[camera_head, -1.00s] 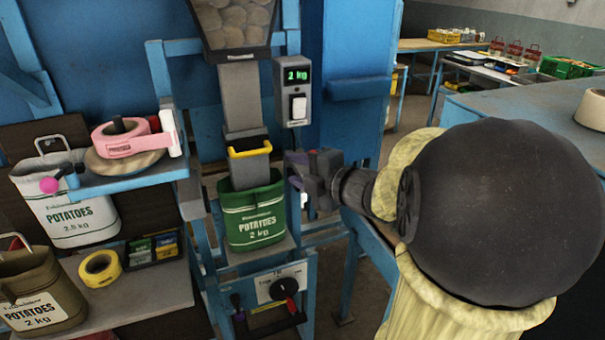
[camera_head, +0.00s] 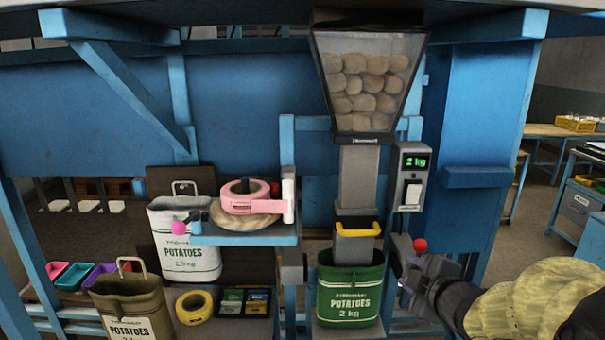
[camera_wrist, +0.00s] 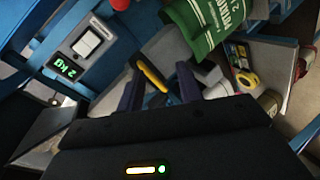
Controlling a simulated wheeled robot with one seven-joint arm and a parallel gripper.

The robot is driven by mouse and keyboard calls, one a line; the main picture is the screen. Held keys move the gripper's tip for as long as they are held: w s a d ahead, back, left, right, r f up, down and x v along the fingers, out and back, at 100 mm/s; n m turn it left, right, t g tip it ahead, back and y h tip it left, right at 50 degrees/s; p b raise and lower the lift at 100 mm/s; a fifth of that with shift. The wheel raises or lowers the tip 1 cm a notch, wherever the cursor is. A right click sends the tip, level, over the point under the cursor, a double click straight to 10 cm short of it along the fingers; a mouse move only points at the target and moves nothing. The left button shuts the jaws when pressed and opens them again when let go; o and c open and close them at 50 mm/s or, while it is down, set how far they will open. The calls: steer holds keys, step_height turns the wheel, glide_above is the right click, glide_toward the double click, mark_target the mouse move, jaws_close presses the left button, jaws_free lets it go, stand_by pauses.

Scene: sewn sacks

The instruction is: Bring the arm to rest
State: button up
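My arm reaches in from the lower right of the head view. My gripper (camera_head: 400,268) is just right of the green potato sack (camera_head: 349,292) and apart from the spout above it. In the wrist view my gripper's two dark fingers (camera_wrist: 160,88) stand apart with nothing between them. Beyond the fingers the yellow handle (camera_wrist: 150,73) of the spout shows, and the green sack is at the top right of that view. The sack sits upright under the spout. The scale display (camera_head: 413,160) reads 2 kg.
A hopper of potatoes (camera_head: 362,88) stands above the spout. A red knob (camera_head: 420,245) shows just above my gripper. To the left are a white sack (camera_head: 184,245), a brown sack (camera_head: 132,308), pink tape (camera_head: 250,203) and yellow tape (camera_head: 194,307). A blue post stands right of the scale.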

steer(key=s+a+f+m+g+p, duration=0.1)
steer(key=s+a+f+m+g, duration=0.3)
steer(key=s+f+m+g, duration=0.1)
steer(key=s+a+f+m+g+h+p, duration=0.1)
steer(key=s+a+f+m+g, duration=0.3)
steer(key=s+m, duration=0.5)
step_height(320, 180, down, 4)
steer(key=shift+s+r+g+h+p, duration=0.15)
steer(key=shift+s+g+h+p, duration=0.15)
steer(key=shift+s+g+p, duration=0.5)
steer(key=shift+w+b, duration=0.3)
steer(key=shift+b, duration=0.05)
steer(key=shift+s, duration=0.2)
